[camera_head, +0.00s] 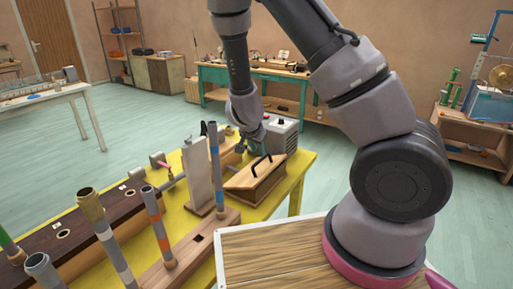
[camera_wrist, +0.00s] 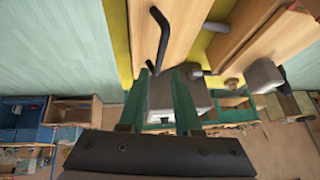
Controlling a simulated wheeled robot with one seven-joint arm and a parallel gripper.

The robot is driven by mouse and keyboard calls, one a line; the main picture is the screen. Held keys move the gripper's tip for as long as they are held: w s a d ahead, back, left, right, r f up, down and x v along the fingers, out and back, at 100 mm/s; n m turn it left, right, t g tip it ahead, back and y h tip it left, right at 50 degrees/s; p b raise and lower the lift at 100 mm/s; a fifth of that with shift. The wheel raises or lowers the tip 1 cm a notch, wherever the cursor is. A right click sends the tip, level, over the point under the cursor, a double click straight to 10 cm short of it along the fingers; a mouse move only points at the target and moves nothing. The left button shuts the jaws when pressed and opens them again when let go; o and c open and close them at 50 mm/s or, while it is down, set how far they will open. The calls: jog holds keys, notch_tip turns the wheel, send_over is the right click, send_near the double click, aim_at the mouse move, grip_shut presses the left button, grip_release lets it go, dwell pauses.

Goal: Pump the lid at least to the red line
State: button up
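A wooden box (camera_head: 262,189) with a light wooden lid stands on the yellow table. The lid (camera_head: 243,179) carries a black handle (camera_head: 258,162). In the wrist view a bent black handle (camera_wrist: 161,40) stands on pale wood (camera_wrist: 183,28) at the top, ahead of my fingertips. My gripper (camera_head: 254,147) hangs over the far end of the box. In the wrist view its two green fingers (camera_wrist: 164,72) are apart, with no held object visible between them. The handle appears just beyond the fingertips; I cannot tell whether they touch. I cannot make out a red line.
The yellow table (camera_head: 298,169) also holds a grey machine (camera_head: 281,135) behind the box, an upright pale board (camera_head: 197,176) and several striped tubes (camera_head: 158,227) to the left. A wood-topped surface (camera_head: 275,255) lies in front. Green floor (camera_head: 325,178) is clear to the right.

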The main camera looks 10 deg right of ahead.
aim_at(261, 159)
jog(key=x, duration=0.9)
jog(key=shift+w+d+f, duration=0.1)
jog(key=shift+w+f, duration=0.05)
jog(key=shift+f, duration=0.1)
grip_shut()
jog(key=shift+d+f, duration=0.1)
dwell(1.1)
jog(key=shift+s+d+f, duration=0.35)
jog(key=shift+s+f, duration=0.1)
jog(key=shift+f, duration=0.15)
